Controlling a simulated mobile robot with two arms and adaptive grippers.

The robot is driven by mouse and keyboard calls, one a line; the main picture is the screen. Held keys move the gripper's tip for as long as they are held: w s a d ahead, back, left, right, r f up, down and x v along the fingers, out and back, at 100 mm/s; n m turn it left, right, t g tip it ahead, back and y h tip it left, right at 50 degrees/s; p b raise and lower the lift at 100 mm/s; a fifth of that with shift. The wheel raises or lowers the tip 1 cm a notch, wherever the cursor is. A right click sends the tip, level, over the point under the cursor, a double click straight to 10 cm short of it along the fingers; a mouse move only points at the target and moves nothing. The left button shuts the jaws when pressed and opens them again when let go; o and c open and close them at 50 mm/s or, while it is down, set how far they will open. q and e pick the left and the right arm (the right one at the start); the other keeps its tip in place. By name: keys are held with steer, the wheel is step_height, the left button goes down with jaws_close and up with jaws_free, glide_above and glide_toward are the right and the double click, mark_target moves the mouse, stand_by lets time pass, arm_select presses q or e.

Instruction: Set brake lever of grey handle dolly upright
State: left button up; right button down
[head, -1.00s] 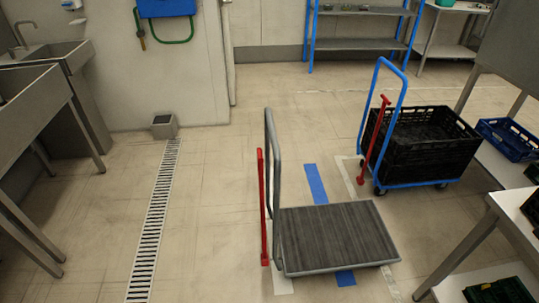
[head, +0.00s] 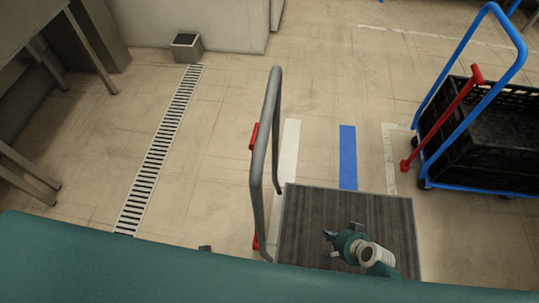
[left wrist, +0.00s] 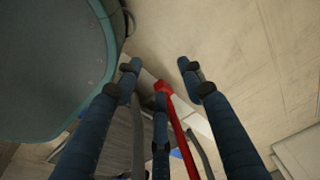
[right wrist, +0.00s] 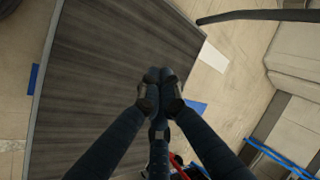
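The grey handle dolly has a dark ribbed platform (head: 310,215) and a tall grey handle (head: 268,110) at its left side. Its red brake lever (head: 253,137) is mostly hidden behind the handle in the head view, with short red parts showing. In the left wrist view the red lever (left wrist: 177,122) has its end between the spread fingers of my left gripper (left wrist: 158,64), which is open; contact cannot be told. My right gripper (head: 331,243) is over the platform. In the right wrist view its fingertips (right wrist: 160,75) are together, with nothing seen between them.
A blue-handled dolly (head: 470,186) with a black crate (head: 490,135) and its own red lever (head: 445,115) stands at the right. A floor drain (head: 160,150) runs at the left beside a steel table leg (head: 95,50). Floor between drain and grey dolly is clear.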

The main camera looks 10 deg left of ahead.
steer(key=w+a+r+m+t+y+b, duration=0.25)
steer(key=w+a+r+y+b, duration=0.45)
steer(key=w+r, duration=0.65)
steer(key=s+a+r+y+b, duration=0.1)
steer(key=a+r+y, duration=0.15)
steer(key=r, duration=0.65)
steer(key=a+r+y+b, duration=0.15)
steer(key=a+r, duration=0.25)
steer(key=r, duration=0.4)
steer(key=r+b+x, duration=0.1)
steer(key=x, duration=1)
arm_select(q)
steer(key=w+r+t, duration=0.1)
steer(key=w+r, duration=0.5)
steer(key=r, duration=0.5)
steer(key=shift+w+d+r, duration=0.15)
steer(key=shift+d+r, duration=0.25)
arm_select(e)
steer(key=shift+n+t, duration=0.25)
steer(key=shift+n, duration=0.2)
steer(key=s, duration=0.4)
steer(key=shift+r, duration=0.1)
steer(key=shift+s, duration=0.1)
